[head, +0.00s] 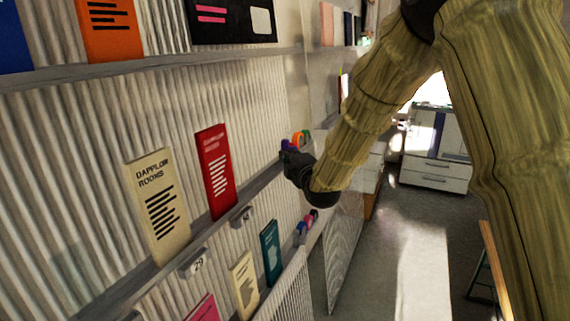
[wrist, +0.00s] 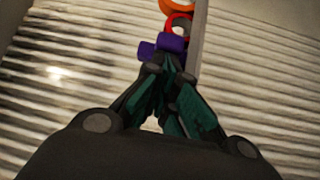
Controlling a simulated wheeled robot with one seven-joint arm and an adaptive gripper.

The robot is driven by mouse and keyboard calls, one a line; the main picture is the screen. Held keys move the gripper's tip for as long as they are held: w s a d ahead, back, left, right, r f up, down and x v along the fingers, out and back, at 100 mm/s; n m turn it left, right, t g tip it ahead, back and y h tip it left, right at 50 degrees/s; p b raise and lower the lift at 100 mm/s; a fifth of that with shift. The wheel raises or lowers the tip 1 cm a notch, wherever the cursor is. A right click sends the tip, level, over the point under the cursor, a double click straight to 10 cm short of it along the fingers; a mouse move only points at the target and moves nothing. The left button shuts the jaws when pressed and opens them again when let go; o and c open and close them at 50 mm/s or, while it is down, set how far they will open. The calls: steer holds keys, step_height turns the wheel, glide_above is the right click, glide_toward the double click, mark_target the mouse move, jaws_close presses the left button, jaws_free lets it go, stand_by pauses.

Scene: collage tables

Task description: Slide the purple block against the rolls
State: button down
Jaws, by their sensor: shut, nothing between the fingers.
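The purple block (wrist: 171,43) is just beyond the tips of my gripper (wrist: 166,68) in the wrist view. It looks to be at or very near the fingertips; I cannot tell if they touch. My gripper is shut with nothing held. A red roll (wrist: 181,22) stands right behind the block, and an orange roll (wrist: 182,5) is past it, cut by the frame's top. In the head view my gripper (head: 288,155) is at the shelf, with a bit of the purple block (head: 287,145) and the orange roll (head: 297,138) behind it. Any gap between block and rolls is unclear.
The narrow shelf (head: 180,262) runs along a corrugated wall, with a cream booklet (head: 157,205) and a red booklet (head: 215,170) standing nearer. A lower shelf holds a teal booklet (head: 271,252) and small coloured items (head: 306,226). Open floor (head: 400,260) lies to the right.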

steer(key=shift+w+d, duration=0.15)
steer(key=shift+w, duration=0.1)
